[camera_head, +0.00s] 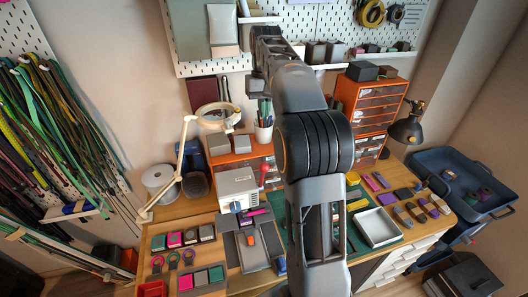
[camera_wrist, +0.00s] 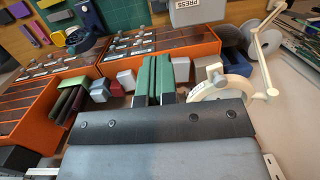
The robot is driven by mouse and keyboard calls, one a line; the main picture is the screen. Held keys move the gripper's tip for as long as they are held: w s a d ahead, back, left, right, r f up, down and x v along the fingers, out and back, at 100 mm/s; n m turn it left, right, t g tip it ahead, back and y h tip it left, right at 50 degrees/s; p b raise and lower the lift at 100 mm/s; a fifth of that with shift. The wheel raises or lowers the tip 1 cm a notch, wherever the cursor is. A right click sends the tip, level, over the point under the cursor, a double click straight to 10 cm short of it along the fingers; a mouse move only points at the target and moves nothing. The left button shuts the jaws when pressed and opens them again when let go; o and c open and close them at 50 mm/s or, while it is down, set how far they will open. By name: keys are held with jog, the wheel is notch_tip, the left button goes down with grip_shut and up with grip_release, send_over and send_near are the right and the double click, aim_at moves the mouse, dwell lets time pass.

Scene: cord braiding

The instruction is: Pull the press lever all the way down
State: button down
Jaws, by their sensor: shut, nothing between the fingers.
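The white press box (camera_head: 238,187) stands on the workbench left of my arm in the head view. A red-knobbed lever (camera_head: 263,170) stands up at its right side. In the wrist view the white press box (camera_wrist: 198,12) shows at the top edge with its PRESS label. The lever cannot be made out there. My gripper (camera_wrist: 153,62) is shut and empty, its green-faced fingers side by side, apart from the press box. In the head view my arm hides the gripper.
A white magnifier lamp (camera_head: 215,115) stands left of the press, also seen in the wrist view (camera_wrist: 222,85). Orange drawer units (camera_head: 370,105) stand at the back. A white tray (camera_head: 377,228) lies on the bench at right. A pen cup (camera_head: 264,131) stands behind the press.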

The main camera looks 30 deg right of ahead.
jog(key=shift+s+a+f, duration=0.35)
jog(key=shift+s+f, duration=0.35)
jog(key=shift+f, duration=1.3)
jog(key=shift+s+a+f, duration=0.35)
jog(key=shift+s+f, duration=0.4)
jog(key=shift+f, duration=1.2)
jog(key=shift+s+a+f, duration=0.35)
jog(key=shift+s+f, duration=0.35)
jog(key=shift+f, duration=1.3)
jog(key=shift+f, duration=0.1)
